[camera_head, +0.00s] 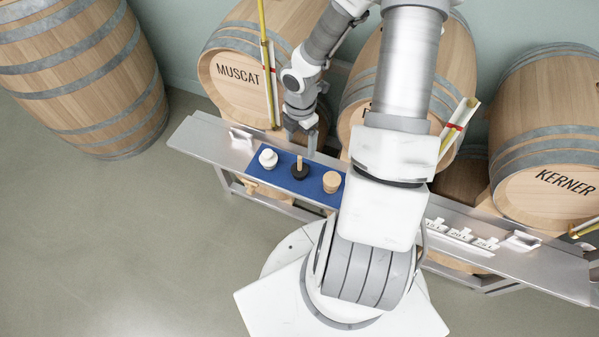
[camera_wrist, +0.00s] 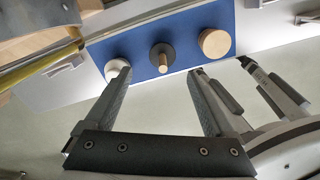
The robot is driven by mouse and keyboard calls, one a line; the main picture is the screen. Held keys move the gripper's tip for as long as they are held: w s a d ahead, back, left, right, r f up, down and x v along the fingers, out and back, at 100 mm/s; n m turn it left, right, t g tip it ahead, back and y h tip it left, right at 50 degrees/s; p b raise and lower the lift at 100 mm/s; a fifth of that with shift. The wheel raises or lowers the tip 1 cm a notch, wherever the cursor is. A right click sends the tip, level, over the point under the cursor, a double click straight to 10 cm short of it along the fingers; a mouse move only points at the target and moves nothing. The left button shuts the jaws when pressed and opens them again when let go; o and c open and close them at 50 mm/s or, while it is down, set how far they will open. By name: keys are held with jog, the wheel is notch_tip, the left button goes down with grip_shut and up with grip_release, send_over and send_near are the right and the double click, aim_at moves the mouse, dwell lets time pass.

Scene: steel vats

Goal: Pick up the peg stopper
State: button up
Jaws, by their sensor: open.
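The peg stopper, a black round base with a light wooden peg standing up from it, sits in the middle of a blue mat (camera_head: 317,186). It shows in the head view (camera_head: 300,172) and in the wrist view (camera_wrist: 161,54). My gripper (camera_head: 302,152) is open and empty, above and behind the mat in the head view. In the wrist view the fingertips (camera_wrist: 160,76) lie either side of the peg stopper in the picture, apart from it. One fingertip partly covers a white knobbed stopper (camera_wrist: 115,66).
The white stopper (camera_head: 268,158) and a round wooden stopper (camera_head: 332,182) flank the peg stopper on the mat. The mat lies on a narrow steel shelf (camera_head: 203,138). Barrels (camera_head: 233,88) stand close behind. Small white labels (camera_head: 460,234) stand farther right.

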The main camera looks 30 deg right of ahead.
aim_at(300, 169)
notch_tip(300, 169, down, 6)
jog(key=shift+f+b, duration=0.2)
jog(key=shift+b, duration=0.85)
jog(key=f+b, duration=0.1)
jog(key=f, duration=0.1)
jog(key=f+b, duration=0.1)
jog(key=f, duration=0.1)
jog(key=shift+s+a+f+b, duration=0.1)
jog(key=shift+s+a+b, duration=0.2)
jog(key=shift+s+b, duration=0.05)
jog(key=shift+f, duration=0.5)
jog(key=shift+c, duration=0.2)
jog(key=c, duration=1.2)
